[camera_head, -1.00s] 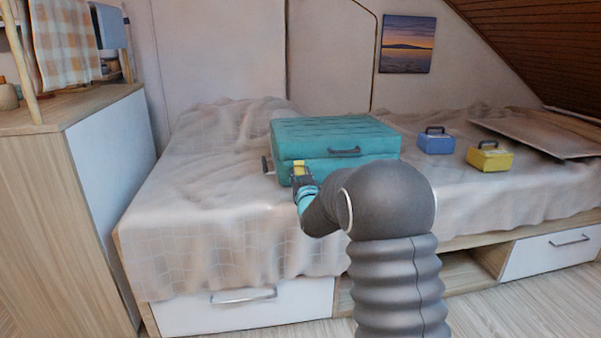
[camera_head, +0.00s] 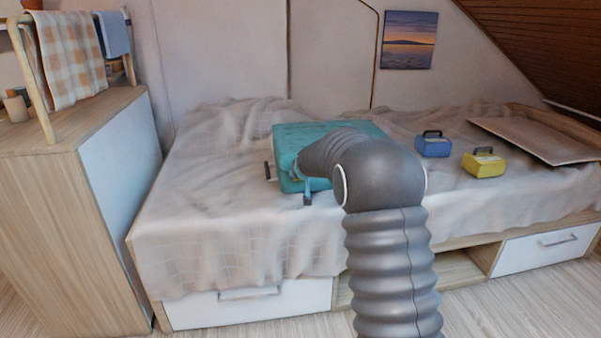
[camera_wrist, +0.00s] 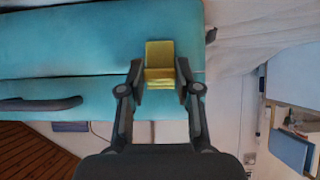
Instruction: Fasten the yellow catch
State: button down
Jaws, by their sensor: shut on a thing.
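The teal case (camera_head: 302,131) lies on the bed, partly hidden behind my arm in the head view. It fills the left of the wrist view (camera_wrist: 60,45), with a seam between its two halves and a dark handle (camera_wrist: 42,104). The lid looks down on the lower half. The yellow catch (camera_wrist: 160,62) sits on the case front across the seam. My gripper (camera_wrist: 161,82) is shut on it, one dark finger on each side. In the head view my arm hides the catch and most of my gripper.
A blue box (camera_head: 433,146) and a yellow box (camera_head: 484,163) stand on the bed (camera_head: 230,225) right of the case. A flat board (camera_head: 535,140) lies beyond them. A wooden cabinet (camera_head: 75,215) stands left. The bed left of the case is clear.

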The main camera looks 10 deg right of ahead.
jog(key=shift+w, duration=0.1)
dwell(0.3)
jog(key=c, duration=0.8)
grip_release()
jog(key=shift+d, duration=0.1)
jog(key=shift+r, duration=0.1)
jog(key=v, duration=1.2)
jog(key=shift+w, duration=0.15)
jog(key=shift+r, duration=0.1)
